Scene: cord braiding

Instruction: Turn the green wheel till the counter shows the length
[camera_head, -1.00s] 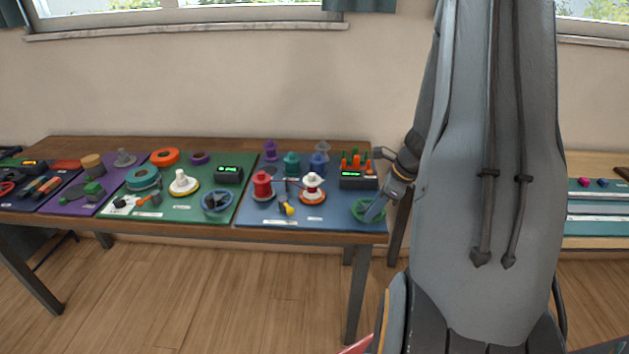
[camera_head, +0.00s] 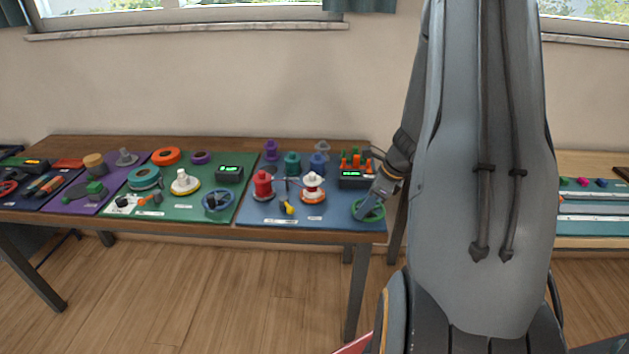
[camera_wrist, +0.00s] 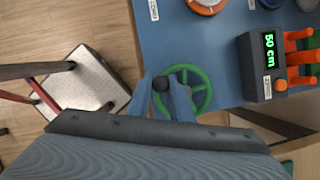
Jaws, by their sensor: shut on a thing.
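The green wheel (camera_head: 369,209) lies at the front right corner of the blue board on the table; it also shows in the wrist view (camera_wrist: 201,88). My gripper (camera_head: 368,208) is over it. The counter (camera_head: 352,178) stands behind the wheel with a lit green display. In the wrist view the counter (camera_wrist: 254,70) reads "50 cm". The gripper partly hides the wheel in the head view.
A red spool (camera_head: 262,184), a white spool (camera_head: 312,187) and a yellow-handled tool (camera_head: 287,208) are on the same board. Orange pegs (camera_wrist: 302,60) stand beside the counter. A green board (camera_head: 180,208) with another wheel lies to the left.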

